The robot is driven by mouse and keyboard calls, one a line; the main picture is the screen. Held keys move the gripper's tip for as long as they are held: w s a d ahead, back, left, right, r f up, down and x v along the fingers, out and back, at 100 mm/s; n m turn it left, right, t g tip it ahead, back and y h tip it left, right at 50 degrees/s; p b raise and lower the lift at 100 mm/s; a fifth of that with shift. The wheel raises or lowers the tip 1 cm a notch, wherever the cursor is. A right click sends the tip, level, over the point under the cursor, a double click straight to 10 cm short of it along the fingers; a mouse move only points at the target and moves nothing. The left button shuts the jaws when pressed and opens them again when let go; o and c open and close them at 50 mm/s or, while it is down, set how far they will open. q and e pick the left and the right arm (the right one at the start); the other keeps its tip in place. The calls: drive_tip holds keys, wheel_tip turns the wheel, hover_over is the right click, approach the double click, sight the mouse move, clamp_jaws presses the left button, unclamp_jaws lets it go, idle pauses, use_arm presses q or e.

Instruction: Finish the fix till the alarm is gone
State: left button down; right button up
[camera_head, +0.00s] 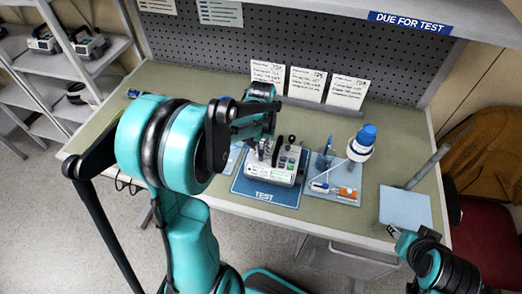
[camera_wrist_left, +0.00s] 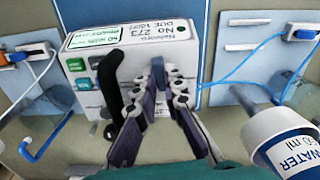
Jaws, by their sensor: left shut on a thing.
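The white infusion pump (camera_head: 284,170) stands on the blue TEST mat (camera_head: 262,194) in the middle of the bench. In the left wrist view the pump (camera_wrist_left: 130,50) shows a "No 273" label, coloured buttons and a black curved handle (camera_wrist_left: 112,85). My left gripper (camera_head: 266,140) is right at the pump. No alarm light is discernible.
Right of the pump, a grey-blue board (camera_head: 318,199) holds tubing and an orange-ended connector (camera_head: 347,193). A blue-capped water bottle (camera_head: 361,146) stands there. Three written cards (camera_head: 306,85) stand behind. More pumps (camera_head: 88,43) are on the left shelves. The bench's right rear is clear.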

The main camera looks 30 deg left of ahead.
use_arm(q)
drive_tip(key=shift+m, duration=0.7)
drive_tip(key=c, duration=1.6)
unclamp_jaws()
drive_tip(key=shift+d, duration=0.1)
wheel_tip(320, 180, up, 12)
